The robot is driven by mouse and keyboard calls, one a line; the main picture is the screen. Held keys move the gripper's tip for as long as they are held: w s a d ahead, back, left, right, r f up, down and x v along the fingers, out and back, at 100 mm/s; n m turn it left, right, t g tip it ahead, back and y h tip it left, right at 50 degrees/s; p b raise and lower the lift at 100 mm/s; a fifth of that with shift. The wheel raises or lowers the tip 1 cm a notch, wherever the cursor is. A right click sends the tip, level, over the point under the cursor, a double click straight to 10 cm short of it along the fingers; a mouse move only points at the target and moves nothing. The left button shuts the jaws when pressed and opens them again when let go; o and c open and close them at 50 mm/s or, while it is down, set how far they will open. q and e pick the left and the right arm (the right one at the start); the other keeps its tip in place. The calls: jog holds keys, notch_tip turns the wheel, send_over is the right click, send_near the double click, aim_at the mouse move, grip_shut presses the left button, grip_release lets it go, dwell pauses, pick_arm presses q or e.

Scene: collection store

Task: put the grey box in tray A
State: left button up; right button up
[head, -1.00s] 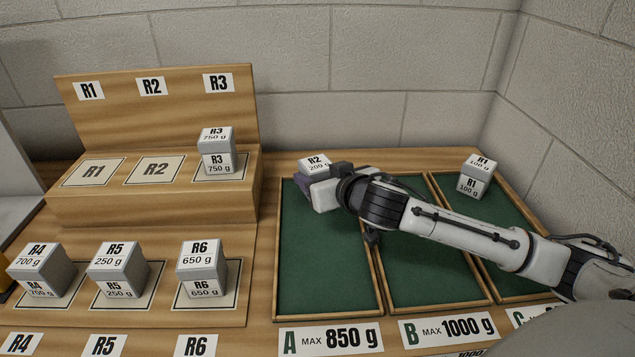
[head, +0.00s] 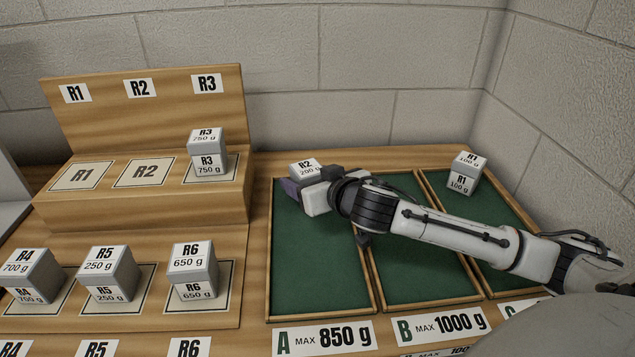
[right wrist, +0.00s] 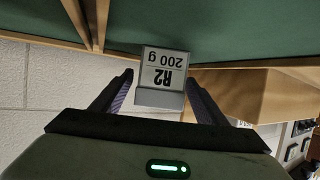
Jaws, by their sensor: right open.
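Several grey boxes with white labels are in view, and the task does not say which one is meant. The R2 200 g box (head: 305,169) is at the back left corner of tray A (head: 270,255), partly hidden by my right gripper (head: 310,181). In the right wrist view, this box (right wrist: 163,76) sits between the spread fingers of my open right gripper (right wrist: 160,88), with gaps on both sides. Its base is hidden, so I cannot tell exactly how it rests. My left gripper is not in view.
Tray B (head: 435,305) lies right of tray A; the R1 box (head: 463,173) stands at the back of the tray beyond it.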

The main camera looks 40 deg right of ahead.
jog(key=v, duration=1.2)
